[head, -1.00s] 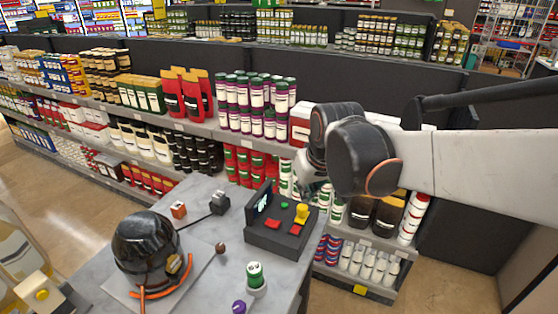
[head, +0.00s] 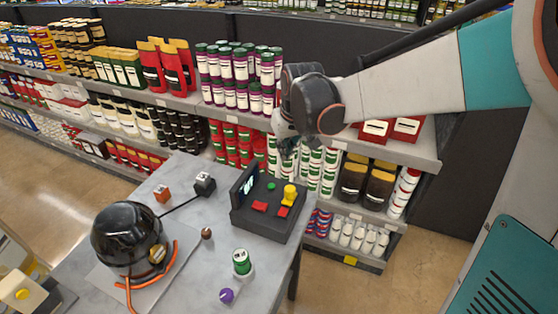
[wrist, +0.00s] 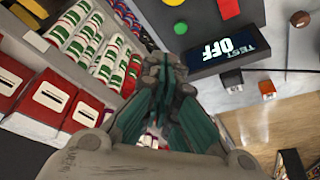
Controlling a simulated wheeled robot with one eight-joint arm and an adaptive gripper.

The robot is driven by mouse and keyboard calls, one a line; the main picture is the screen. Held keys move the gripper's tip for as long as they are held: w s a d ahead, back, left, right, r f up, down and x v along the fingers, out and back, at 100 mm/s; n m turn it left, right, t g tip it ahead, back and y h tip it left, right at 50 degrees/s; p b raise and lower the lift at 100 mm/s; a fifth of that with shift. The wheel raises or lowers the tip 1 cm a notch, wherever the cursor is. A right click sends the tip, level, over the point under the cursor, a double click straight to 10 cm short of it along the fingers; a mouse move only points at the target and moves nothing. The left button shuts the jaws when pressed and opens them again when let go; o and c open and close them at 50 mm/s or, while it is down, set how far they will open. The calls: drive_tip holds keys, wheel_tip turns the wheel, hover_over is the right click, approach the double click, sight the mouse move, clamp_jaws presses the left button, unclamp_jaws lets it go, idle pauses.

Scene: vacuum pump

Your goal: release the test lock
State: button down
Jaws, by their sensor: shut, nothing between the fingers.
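A dark control panel (head: 262,226) stands on the grey table. It carries a yellow knob (head: 290,194), a green button (head: 271,187), two red pieces (head: 260,207) and an upright screen (head: 244,190). In the wrist view the screen reads "TEST OFF" (wrist: 229,46), with the green button (wrist: 181,28) beside it. I cannot tell which part is the test lock. My gripper (head: 287,152) is shut and empty, apart from the panel and above its far side. In the wrist view its closed fingers (wrist: 164,72) point towards the gap between panel and shelf.
A black dome-shaped pump (head: 125,235) with an orange hose stands at the table's left. A green-white can (head: 242,262), purple knob (head: 226,295), brown ball (head: 207,233), orange block (head: 162,193) and grey block (head: 204,184) are nearby. Stocked shelves (head: 190,102) run behind the table.

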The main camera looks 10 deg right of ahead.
drive_tip(key=b, duration=0.4)
hover_over(280, 184)
drive_tip(key=f, duration=0.9)
drive_tip(key=shift+w+f, duration=0.25)
drive_tip(key=shift+f, duration=0.05)
drive_tip(key=shift+s+f, duration=0.1)
drive_tip(key=shift+s, duration=0.25)
drive_tip(key=shift+s+d+b, duration=0.15)
drive_tip(key=shift+s+b, duration=0.05)
drive_tip(key=shift+s, duration=0.65)
drive_tip(key=shift+s+d+b, duration=0.1)
drive_tip(key=shift+s+b, duration=0.1)
drive_tip(key=shift+s, duration=0.6)
drive_tip(key=shift+s+a+p, duration=0.2)
drive_tip(key=shift+s+a, duration=0.45)
drive_tip(key=shift+s, duration=0.3)
drive_tip(key=shift+s+a+p, duration=0.15)
drive_tip(key=shift+s+a, duration=0.5)
drive_tip(key=shift+s, duration=0.25)
